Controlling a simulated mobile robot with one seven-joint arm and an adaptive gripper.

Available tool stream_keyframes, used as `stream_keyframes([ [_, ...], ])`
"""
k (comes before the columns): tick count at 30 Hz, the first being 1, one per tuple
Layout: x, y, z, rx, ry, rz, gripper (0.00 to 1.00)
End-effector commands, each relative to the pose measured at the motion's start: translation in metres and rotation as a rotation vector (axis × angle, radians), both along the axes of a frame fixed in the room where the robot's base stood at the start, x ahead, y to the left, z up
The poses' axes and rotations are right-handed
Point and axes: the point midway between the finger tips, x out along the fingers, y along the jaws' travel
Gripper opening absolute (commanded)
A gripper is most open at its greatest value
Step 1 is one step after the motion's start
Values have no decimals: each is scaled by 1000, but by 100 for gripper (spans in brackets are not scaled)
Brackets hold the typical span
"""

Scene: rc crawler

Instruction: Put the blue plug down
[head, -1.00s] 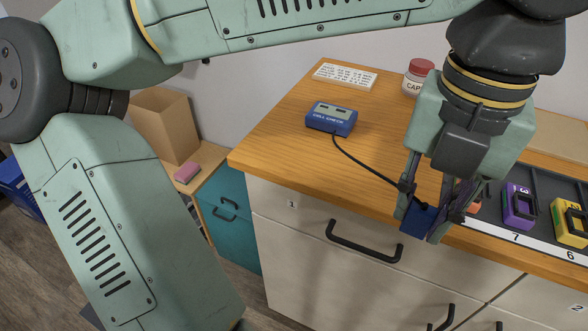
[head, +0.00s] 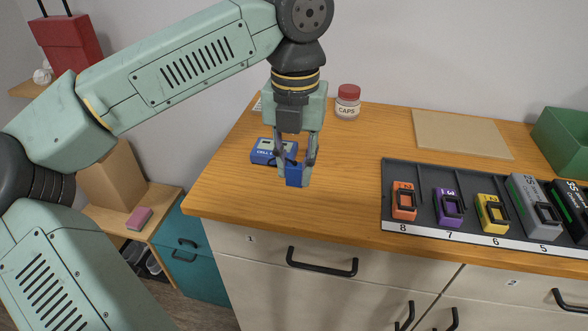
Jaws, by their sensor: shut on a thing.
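My gripper (head: 294,172) is shut on the blue plug (head: 295,176) in the head view. The plug hangs between the fingertips over the left part of the wooden counter (head: 240,193); I cannot tell whether it touches the wood. The blue cell checker box (head: 264,152) lies on the counter just left of and behind my gripper. The cable between box and plug is mostly hidden by the fingers.
A dark rack (head: 392,176) at the right holds several coloured packs. A jar with a red lid (head: 348,102) stands behind my gripper. A tan board (head: 462,133) and a green bin (head: 562,141) are further right. Counter between plug and rack is clear.

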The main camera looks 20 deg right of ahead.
Motion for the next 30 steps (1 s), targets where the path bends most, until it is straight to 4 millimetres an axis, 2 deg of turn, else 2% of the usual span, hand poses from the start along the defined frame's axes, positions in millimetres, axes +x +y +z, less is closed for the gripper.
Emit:
stream_keyframes([
  [5,4,0,-8,1,2,-2,6],
  [12,3,0,-35,0,1,-1,6],
  [23,3,0,-42,1,-1,0,6],
  [24,3,0,-39,0,0,0,27],
  [30,3,0,-39,0,0,0,40],
])
